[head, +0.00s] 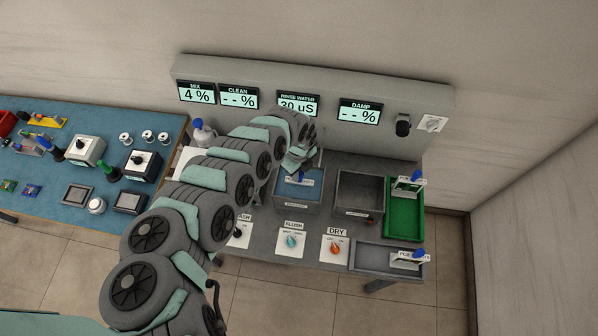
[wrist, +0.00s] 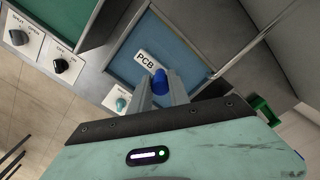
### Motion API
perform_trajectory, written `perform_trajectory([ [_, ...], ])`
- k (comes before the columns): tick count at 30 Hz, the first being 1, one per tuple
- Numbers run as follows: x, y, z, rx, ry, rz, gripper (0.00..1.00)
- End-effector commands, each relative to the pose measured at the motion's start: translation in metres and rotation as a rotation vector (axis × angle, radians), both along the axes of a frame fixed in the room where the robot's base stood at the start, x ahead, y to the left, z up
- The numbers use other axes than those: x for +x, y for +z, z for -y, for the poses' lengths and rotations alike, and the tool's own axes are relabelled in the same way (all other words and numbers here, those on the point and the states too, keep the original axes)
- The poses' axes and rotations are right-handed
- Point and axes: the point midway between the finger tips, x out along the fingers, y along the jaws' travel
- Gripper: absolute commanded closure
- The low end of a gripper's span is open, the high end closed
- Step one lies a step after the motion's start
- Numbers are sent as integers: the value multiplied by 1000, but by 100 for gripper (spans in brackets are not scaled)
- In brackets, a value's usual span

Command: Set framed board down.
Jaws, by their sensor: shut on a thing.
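My gripper (wrist: 161,92) is shut on the blue knob (wrist: 160,79) of a framed board, whose white PCB label (wrist: 146,59) shows just beyond the fingers in the wrist view. In the head view the held board's label (head: 297,182) and blue knob show at a blue-filled tank (head: 298,205), below my gripper (head: 300,167). The rest of this board is hidden, so I cannot tell how deep it sits. Another framed board (head: 407,186) stands in the green tray (head: 404,222). A third framed board (head: 407,257) is at the grey tray (head: 376,259) in front.
An empty-looking dark tank (head: 358,190) stands between the blue-filled tank and the green tray. Flush (head: 291,241) and Dry (head: 334,248) knob panels line the front. A wall of displays (head: 359,111) rises behind. A blue table (head: 60,190) with small items is at left.

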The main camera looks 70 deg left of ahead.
Motion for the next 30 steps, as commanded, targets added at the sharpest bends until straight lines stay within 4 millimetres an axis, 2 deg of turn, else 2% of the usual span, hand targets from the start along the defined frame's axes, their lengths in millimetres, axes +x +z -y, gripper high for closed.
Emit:
perform_trajectory([
  [1, 0, -3, 0, 1, -1, 0, 100],
  [2, 0, -1, 0, 1, -1, 0, 76],
  [9, 0, -1, 0, 0, 0, 0, 56],
  [20, 0, 5, -1, 0, 1, 0, 56],
  [28, -2, 35, -1, 3, -2, -4, 56],
  [30, -1, 48, -4, 6, 0, -1, 56],
])
